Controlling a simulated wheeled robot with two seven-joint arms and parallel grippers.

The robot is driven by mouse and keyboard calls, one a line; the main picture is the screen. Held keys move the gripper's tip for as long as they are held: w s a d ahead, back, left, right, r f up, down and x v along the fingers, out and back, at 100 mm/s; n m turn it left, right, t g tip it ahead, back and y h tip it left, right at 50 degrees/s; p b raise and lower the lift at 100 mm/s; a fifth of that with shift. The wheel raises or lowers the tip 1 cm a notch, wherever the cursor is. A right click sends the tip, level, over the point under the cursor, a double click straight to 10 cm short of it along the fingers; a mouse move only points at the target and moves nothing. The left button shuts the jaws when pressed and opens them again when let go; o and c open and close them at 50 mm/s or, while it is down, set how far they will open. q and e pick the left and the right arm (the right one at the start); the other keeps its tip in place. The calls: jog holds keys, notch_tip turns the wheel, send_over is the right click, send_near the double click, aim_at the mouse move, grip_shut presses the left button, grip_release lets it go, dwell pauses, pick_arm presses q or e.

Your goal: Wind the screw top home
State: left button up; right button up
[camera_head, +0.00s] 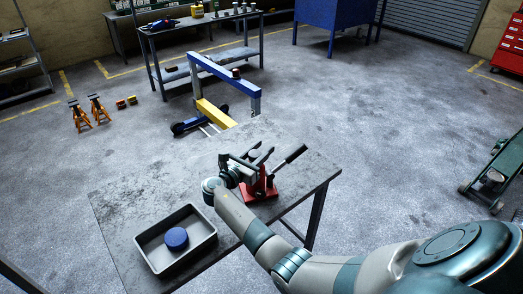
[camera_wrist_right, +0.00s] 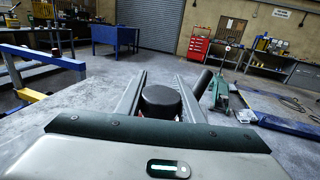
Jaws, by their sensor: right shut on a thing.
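The red jack (camera_head: 260,187) stands on the near workbench, with its dark lever handle (camera_head: 291,155) slanting up to the right. Its dark round screw top (camera_head: 254,154) sits above the body. In the right wrist view the screw top (camera_wrist_right: 160,102) is a black cylinder between the two long fingers. My right gripper (camera_head: 256,160) is closed around the screw top from the near left side. The thread below the top is hidden by the gripper. My left gripper is in neither view.
A grey tray (camera_head: 155,258) holding a blue round disc (camera_head: 176,239) lies on the workbench (camera_head: 125,200), left of my right arm. A blue and yellow hoist (camera_head: 210,110) and orange stands (camera_head: 80,114) are on the floor behind. The bench's back left is clear.

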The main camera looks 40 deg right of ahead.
jog(key=shift+r, duration=0.25)
jog(key=o, duration=1.1)
jog(key=shift+c, duration=0.2)
jog(key=shift+a+f, duration=0.1)
jog(key=shift+f, duration=0.05)
jog(key=shift+s+a, duration=0.25)
jog(key=shift+a, duration=0.25)
jog(key=b+v, duration=0.5)
jog(key=v, duration=1.1)
jog(key=shift+s+a, duration=0.1)
